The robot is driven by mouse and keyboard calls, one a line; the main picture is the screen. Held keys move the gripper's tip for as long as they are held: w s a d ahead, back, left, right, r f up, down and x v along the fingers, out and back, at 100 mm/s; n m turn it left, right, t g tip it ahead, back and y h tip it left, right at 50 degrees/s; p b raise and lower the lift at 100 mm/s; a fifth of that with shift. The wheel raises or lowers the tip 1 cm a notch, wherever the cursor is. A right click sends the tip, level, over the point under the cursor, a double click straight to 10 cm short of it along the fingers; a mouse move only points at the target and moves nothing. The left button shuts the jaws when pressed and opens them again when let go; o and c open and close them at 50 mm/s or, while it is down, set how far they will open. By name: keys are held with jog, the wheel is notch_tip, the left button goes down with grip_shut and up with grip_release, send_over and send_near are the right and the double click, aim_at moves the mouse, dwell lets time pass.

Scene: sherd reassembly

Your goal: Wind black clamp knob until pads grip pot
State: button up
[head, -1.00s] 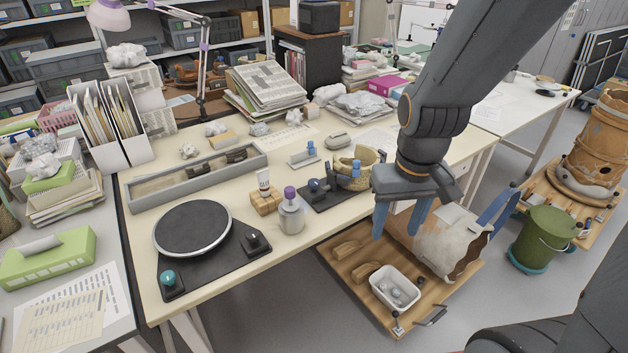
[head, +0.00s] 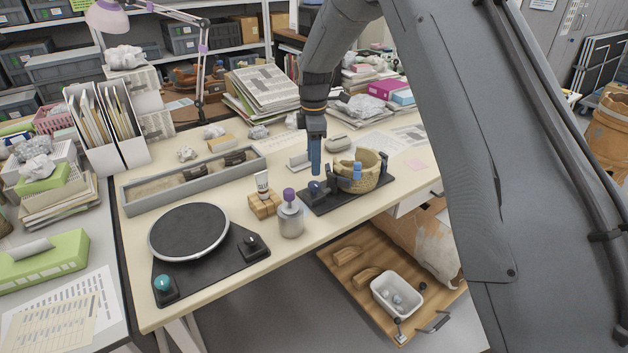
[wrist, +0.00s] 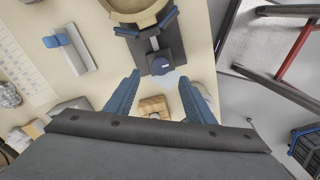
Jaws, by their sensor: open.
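The tan pot (head: 374,172) sits on the black clamp base (head: 320,205) at the right of the table; its rim shows at the top of the wrist view (wrist: 138,16). The black clamp knob (head: 314,188) is at the left end of the clamp, and appears dark blue-black in the wrist view (wrist: 161,66). Blue pads (wrist: 126,32) stand by the pot wall; I cannot tell whether they touch it. My gripper (head: 316,173) points down above the knob. In the wrist view its open blue fingers (wrist: 161,77) lie on either side of the knob's line, with nothing between them.
A grey bottle with a purple top (head: 290,214) and a wooden block holding a tube (head: 264,205) stand left of the clamp. A black turntable (head: 189,232) lies farther left. A long grey tray (head: 150,198) lies behind. The table's front edge is close to the clamp.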

aim_at(314, 184)
notch_tip(314, 184, down, 7)
jog(key=shift+f+p, duration=0.2)
jog(key=shift+p, duration=0.7)
jog(key=c, duration=1.1)
jog(key=shift+o, duration=0.2)
